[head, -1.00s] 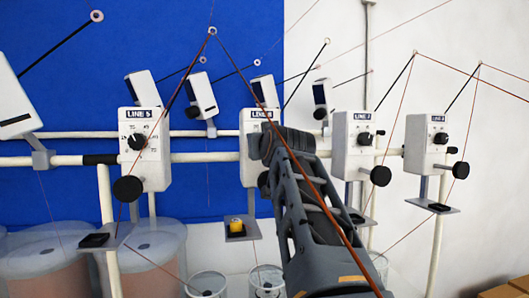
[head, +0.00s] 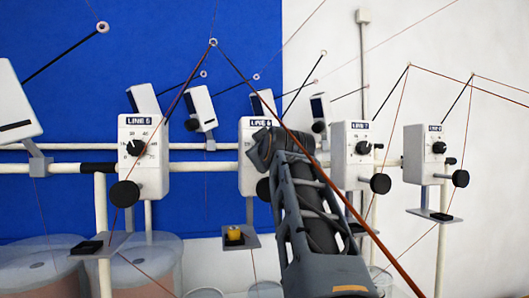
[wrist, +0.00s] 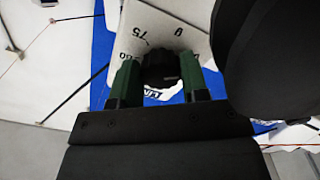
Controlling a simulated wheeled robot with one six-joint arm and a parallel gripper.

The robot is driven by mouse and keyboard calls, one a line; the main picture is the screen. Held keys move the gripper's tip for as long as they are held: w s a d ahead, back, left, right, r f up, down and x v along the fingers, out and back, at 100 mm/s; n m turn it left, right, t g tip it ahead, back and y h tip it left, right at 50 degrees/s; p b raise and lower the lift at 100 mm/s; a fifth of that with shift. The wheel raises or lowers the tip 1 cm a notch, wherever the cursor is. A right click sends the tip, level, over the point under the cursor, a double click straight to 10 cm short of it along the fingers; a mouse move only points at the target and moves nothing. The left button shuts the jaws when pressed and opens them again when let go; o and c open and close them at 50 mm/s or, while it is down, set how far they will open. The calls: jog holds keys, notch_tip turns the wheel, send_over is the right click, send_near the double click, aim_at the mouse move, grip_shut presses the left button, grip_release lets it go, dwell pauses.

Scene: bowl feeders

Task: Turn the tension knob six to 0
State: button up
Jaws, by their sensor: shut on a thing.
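The tension knob six (wrist: 162,72) is a dark round knob on the white LINE 6 box (head: 249,126). In the wrist view, my gripper (wrist: 159,76) has its two green fingers on either side of the knob, shut on it. Dial marks 75, 0 and part of another number show above and beside the knob. The knob's pointer cannot be made out. In the head view, my arm (head: 305,200) reaches up to the LINE 6 box, and my wrist hides the knob and most of the dial.
The LINE 5 box (head: 138,171) stands to the left, and the LINE 7 box (head: 352,150) and another box (head: 425,158) to the right. A large black disc (wrist: 275,60) fills the wrist view's right side. Wires cross in front. A yellow piece (head: 234,233) sits on the small shelf below.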

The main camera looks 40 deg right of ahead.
dwell(0.4)
jog(key=o, duration=0.9)
jog(key=b+v, duration=0.3)
jog(key=v, duration=1.1)
jog(key=shift+b, duration=0.3)
